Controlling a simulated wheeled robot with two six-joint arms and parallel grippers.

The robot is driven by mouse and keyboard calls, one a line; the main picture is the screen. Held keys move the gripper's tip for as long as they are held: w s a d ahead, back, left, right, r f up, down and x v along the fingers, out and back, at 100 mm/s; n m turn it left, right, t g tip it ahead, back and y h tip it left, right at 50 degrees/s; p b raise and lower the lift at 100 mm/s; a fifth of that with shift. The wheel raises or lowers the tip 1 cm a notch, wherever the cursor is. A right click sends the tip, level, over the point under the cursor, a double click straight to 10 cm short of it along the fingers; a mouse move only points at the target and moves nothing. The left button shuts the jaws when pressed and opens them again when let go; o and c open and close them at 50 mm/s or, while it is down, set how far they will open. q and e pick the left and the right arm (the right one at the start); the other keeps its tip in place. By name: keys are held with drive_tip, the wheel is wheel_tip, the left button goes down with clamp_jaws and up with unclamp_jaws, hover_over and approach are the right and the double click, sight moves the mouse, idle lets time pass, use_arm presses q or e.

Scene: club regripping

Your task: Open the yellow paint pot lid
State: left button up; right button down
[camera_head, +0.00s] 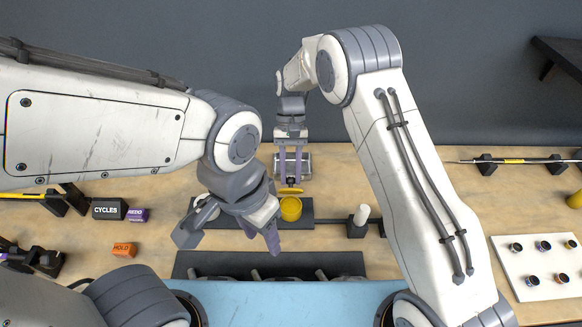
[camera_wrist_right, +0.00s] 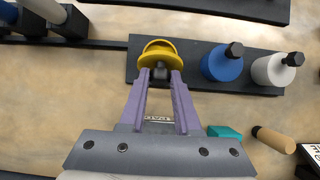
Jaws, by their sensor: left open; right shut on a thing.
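The yellow paint pot (camera_head: 291,210) stands on a dark rack (camera_head: 325,211) in the middle of the bench. Its yellow lid (camera_head: 291,190) shows as a thin tilted disc at the pot's far side, below my right gripper (camera_head: 291,180). In the right wrist view, my right gripper (camera_wrist_right: 161,78) is shut on the black knob (camera_wrist_right: 160,72) of the lid (camera_wrist_right: 158,47). The lid looks tilted there, and I cannot tell how far it is from the rim. My left gripper (camera_head: 230,238) is open and empty, left of the pot and nearer to me.
A blue pot (camera_wrist_right: 222,64) and a white pot (camera_wrist_right: 270,70) stand in the same rack; my left gripper mostly covers them in the head view. A dark tray (camera_head: 350,263) lies in front.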

drive_tip(key=shift+w+f+g, duration=0.2)
drive_tip(key=shift+w+g, duration=0.5)
drive_tip(key=shift+g, duration=0.3)
drive_tip(key=shift+w, duration=0.1)
drive_tip(key=c, duration=0.6)
unclamp_jaws()
